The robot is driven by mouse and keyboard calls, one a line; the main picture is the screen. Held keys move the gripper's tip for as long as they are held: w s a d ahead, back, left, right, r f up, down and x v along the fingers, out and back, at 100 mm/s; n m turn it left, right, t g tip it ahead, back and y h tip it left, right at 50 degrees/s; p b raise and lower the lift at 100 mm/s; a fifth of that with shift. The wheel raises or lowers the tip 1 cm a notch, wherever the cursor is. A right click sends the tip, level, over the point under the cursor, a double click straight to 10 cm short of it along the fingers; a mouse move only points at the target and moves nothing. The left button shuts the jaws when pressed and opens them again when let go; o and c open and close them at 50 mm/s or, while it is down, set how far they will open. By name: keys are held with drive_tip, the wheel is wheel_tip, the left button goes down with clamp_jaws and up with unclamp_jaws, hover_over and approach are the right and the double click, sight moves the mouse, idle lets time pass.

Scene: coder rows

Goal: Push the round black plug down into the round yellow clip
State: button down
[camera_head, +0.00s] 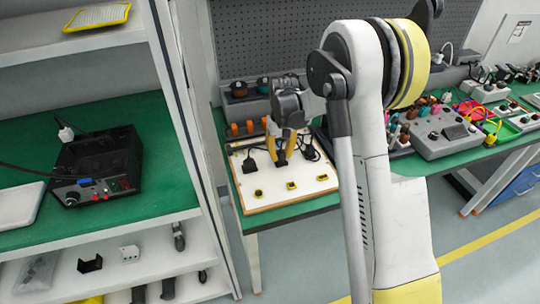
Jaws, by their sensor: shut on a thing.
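My gripper (279,158) points down over the far middle part of a white board (275,203) with a wooden frame. Its yellow-orange fingers are shut on a small dark thing, apparently a black plug, mostly hidden between them. Three small yellow clips with dark centres sit in a row along the near part of the board: a left clip (258,193), a middle clip (291,186) and a right clip (322,178). Which one is round is too small to tell. The gripper is behind the row, apart from all three clips.
A black plug (249,164) stands on the board left of my gripper, and another black plug with cable (309,151) is to the right. The board lies on a green bench (410,168). A grey control box (445,133) stands further right. A shelf post (185,120) rises at left.

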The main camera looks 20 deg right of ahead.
drive_tip(key=shift+r, duration=0.35)
idle(0.6)
drive_tip(key=shift+r+p, duration=0.95)
drive_tip(key=shift+r, duration=0.2)
drive_tip(key=shift+r, duration=0.15)
drive_tip(key=shift+r+p, duration=0.35)
wheel_tip(320, 180, up, 5)
drive_tip(key=p, duration=0.3)
drive_tip(key=shift+f, duration=0.15)
drive_tip(key=s+a+b, duration=0.1)
drive_tip(key=s+a, duration=1)
drive_tip(key=b, duration=0.5)
hover_over(258, 194)
wheel_tip(258, 194, down, 7)
drive_tip(key=shift+r, duration=0.1)
drive_tip(key=shift+f+b, duration=0.45)
drive_tip(key=shift+b, duration=0.05)
drive_tip(key=shift+f+b, duration=0.6)
drive_tip(key=shift+b, duration=0.05)
